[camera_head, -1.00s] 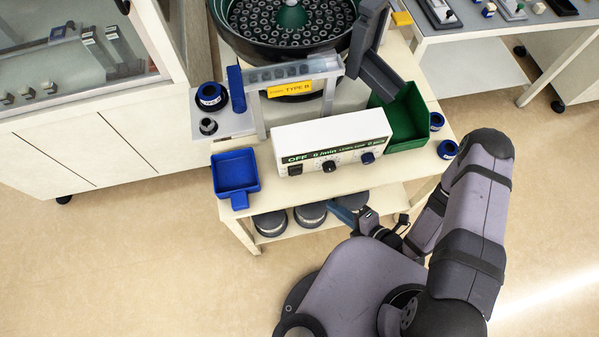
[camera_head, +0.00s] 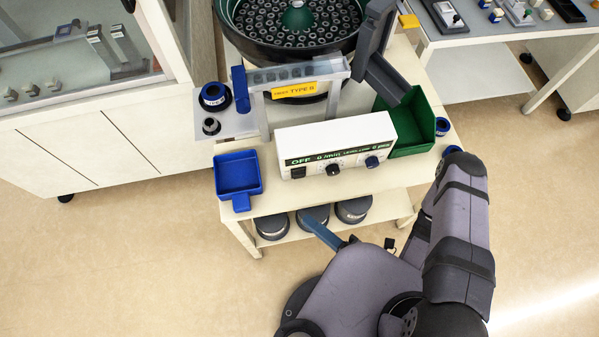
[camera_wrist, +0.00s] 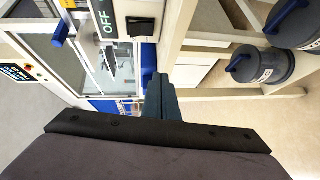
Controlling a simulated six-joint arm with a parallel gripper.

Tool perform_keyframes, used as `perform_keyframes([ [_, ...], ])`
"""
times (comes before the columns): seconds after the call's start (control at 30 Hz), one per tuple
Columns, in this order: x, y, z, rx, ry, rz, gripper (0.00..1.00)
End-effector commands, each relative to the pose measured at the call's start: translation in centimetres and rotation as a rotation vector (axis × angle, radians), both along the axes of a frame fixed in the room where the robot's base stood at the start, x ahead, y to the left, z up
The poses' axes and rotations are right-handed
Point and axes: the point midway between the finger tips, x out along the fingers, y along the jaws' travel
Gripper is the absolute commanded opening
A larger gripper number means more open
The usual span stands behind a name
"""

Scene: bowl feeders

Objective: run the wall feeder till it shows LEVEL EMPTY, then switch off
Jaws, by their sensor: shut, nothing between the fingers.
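The feeder bowl (camera_head: 290,30) holds many dark ring-like parts around a green centre. Its track carries a yellow TYPE B label (camera_head: 300,89). The white control box (camera_head: 335,135) reads OFF and 0 /min; its level wording is too small to read surely. A black rocker switch (camera_head: 298,172) and two knobs (camera_head: 333,168) sit on its front. The switch also shows close up in the wrist view (camera_wrist: 140,27), beside the OFF sign (camera_wrist: 104,20). My gripper (camera_head: 308,218) is shut and empty, in front of and below the box, apart from the switch.
A blue tray (camera_head: 237,174) sits left of the box and a green bin (camera_head: 410,125) right of it. Lidded grey tubs (camera_head: 353,208) stand on the lower shelf, near my gripper. A glazed cabinet (camera_head: 85,90) stands left. Floor in front is clear.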

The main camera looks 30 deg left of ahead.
Motion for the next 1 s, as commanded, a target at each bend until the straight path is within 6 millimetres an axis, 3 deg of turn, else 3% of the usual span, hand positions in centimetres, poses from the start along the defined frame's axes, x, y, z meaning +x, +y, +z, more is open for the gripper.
perform_keyframes([
  [1.0,5.6,5.6,3.1,0.0,-0.002,0.001,0.0],
])
